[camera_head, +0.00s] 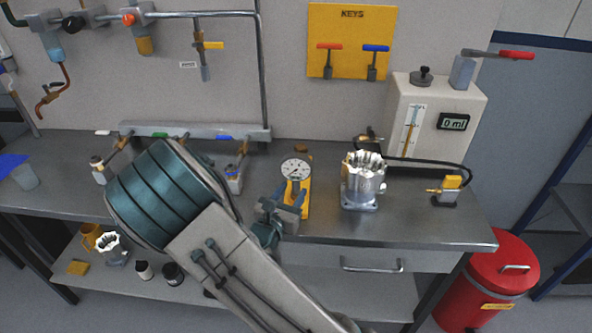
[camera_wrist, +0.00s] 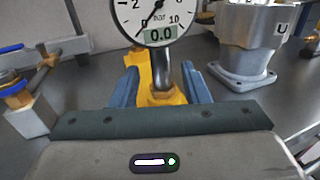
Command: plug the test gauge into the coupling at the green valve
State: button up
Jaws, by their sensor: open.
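The test gauge (camera_head: 295,169) has a round white dial and stands in a yellow holder (camera_head: 305,205) on the bench. In the wrist view the gauge (camera_wrist: 157,18) reads 0.0 bar, and its grey stem goes down into a yellow part. My gripper (camera_head: 290,193) is open at the gauge, its blue fingers on either side of the stem and yellow part in the wrist view (camera_wrist: 160,85). A green tag (camera_head: 160,135) marks the green valve's place on the grey rail (camera_head: 258,132). My arm hides the valve and coupling below it.
A metal housing (camera_head: 363,185) stands right of the gauge, with a black hose behind it. A blue-tagged valve (camera_head: 235,172) is left of the gauge, a white-tagged one (camera_head: 112,150) at the far left. A tester box (camera_head: 432,115) stands at the back right.

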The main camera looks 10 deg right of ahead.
aim_at(294, 188)
jog(key=x, duration=0.3)
jog(key=shift+w+d, duration=0.1)
jog(key=shift+w, duration=0.05)
grip_shut()
jog(key=shift+r, duration=0.2)
